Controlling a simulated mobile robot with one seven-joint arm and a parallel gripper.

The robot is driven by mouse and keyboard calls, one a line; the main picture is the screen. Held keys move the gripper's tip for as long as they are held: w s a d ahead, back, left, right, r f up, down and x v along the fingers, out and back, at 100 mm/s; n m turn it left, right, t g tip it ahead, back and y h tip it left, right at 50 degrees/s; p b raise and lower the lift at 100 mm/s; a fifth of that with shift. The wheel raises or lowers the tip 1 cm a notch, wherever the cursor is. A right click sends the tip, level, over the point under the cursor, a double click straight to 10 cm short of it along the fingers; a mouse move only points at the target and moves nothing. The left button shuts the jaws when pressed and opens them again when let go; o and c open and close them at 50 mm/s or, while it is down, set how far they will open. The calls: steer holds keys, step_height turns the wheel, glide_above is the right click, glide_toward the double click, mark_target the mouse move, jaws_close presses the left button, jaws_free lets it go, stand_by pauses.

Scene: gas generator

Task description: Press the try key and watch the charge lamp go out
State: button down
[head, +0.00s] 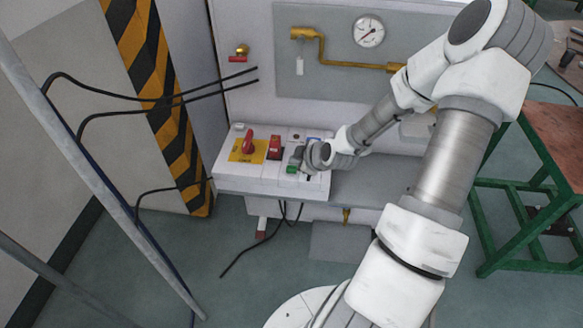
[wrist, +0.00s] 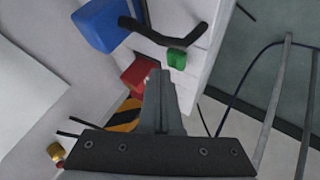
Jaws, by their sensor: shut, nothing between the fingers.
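The white control box (head: 228,182) stands against the generator's wall. On its top are a red rotary handle on a yellow plate (head: 240,157), a red switch (head: 275,147) and a small green key (head: 291,170). The green key (wrist: 177,59) shows in the wrist view beside the red block (wrist: 138,77), a blue block (wrist: 101,25) and a bent black bar (wrist: 165,38). I cannot read which is the try key, nor pick out the charge lamp. My gripper (wrist: 158,76) is shut and empty over the box, near the green key; contact cannot be told.
A gauge (head: 369,31) and brass pipe (head: 323,50) are on the panel behind. Black cables (head: 150,98) run at left past a striped post (head: 150,65). A green-framed bench (head: 500,185) stands at right. A metal rail (head: 100,155) crosses the left foreground.

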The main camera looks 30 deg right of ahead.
mark_target(295, 170)
steer(key=shift+f, duration=0.15)
steer(key=shift+f+b, duration=0.3)
steer(key=shift+b, duration=0.1)
steer(key=shift+f+b, duration=0.45)
steer(key=shift+f, duration=0.05)
stand_by(0.6)
stand_by(0.4)
steer(key=shift+r+p, duration=0.75)
steer(key=shift+r, duration=0.15)
steer(key=shift+r, duration=0.15)
step_height(295, 170, up, 5)
steer(key=p, duration=0.4)
stand_by(0.4)
